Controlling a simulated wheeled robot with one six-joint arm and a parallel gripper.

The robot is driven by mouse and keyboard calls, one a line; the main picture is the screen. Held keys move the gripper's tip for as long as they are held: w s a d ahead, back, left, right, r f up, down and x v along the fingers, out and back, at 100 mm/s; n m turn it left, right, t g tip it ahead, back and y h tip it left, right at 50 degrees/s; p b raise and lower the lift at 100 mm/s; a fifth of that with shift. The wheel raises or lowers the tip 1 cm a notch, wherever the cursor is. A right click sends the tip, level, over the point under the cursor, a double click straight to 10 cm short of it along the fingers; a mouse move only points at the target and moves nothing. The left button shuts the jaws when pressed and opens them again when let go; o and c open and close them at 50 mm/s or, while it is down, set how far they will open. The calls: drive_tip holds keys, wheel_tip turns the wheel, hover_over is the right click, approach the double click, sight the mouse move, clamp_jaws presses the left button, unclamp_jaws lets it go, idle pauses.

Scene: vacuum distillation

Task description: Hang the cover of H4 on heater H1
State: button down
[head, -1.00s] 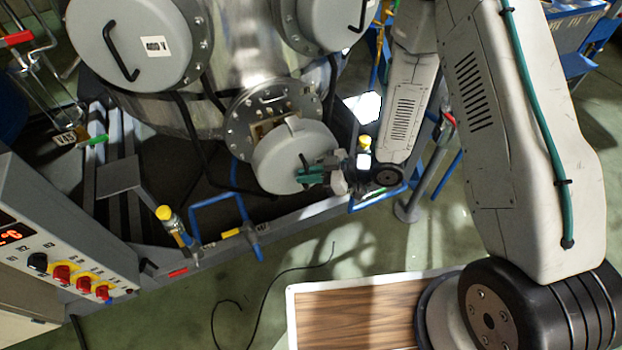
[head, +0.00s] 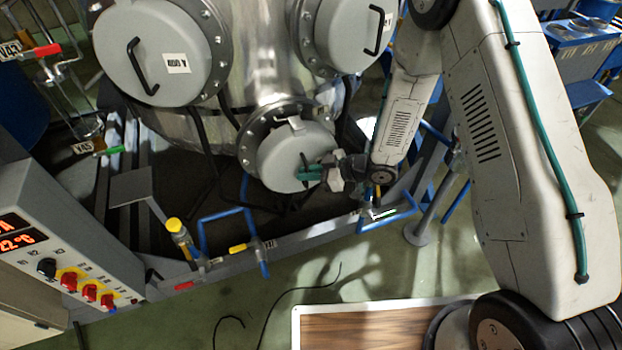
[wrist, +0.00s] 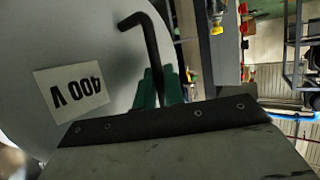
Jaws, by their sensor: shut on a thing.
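A round light-grey cover (head: 285,160) is at the lower flange (head: 250,130) of the steel vessel in the head view. It overlaps most of the flange's opening; I cannot tell whether it touches or is hung. My gripper (head: 311,173), with green fingers, is shut on this cover's black handle at its right side. In the wrist view the cover (wrist: 40,45) fills the left, with an upside-down "400 V" label (wrist: 70,88). The bent black handle (wrist: 150,45) runs down between the green fingers (wrist: 158,90). No H1 or H4 marking is readable on the flanges.
Two more grey covers, at upper left (head: 155,50) and upper right (head: 345,35), are on the vessel (head: 255,60). A blue pipe frame (head: 225,215) and grey beam (head: 300,237) run below. A control panel (head: 70,250) stands at left.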

sight(302, 166)
drive_tip(key=shift+w+a, duration=0.3)
drive_tip(key=shift+w, duration=0.55)
drive_tip(key=shift+w+a, duration=0.3)
drive_tip(key=shift+w, duration=0.55)
drive_tip(key=shift+w+a, duration=0.3)
drive_tip(key=shift+w, duration=0.55)
drive_tip(key=shift+w+f, duration=0.15)
drive_tip(key=shift+f, duration=1.15)
drive_tip(key=c, duration=1.4)
unclamp_jaws()
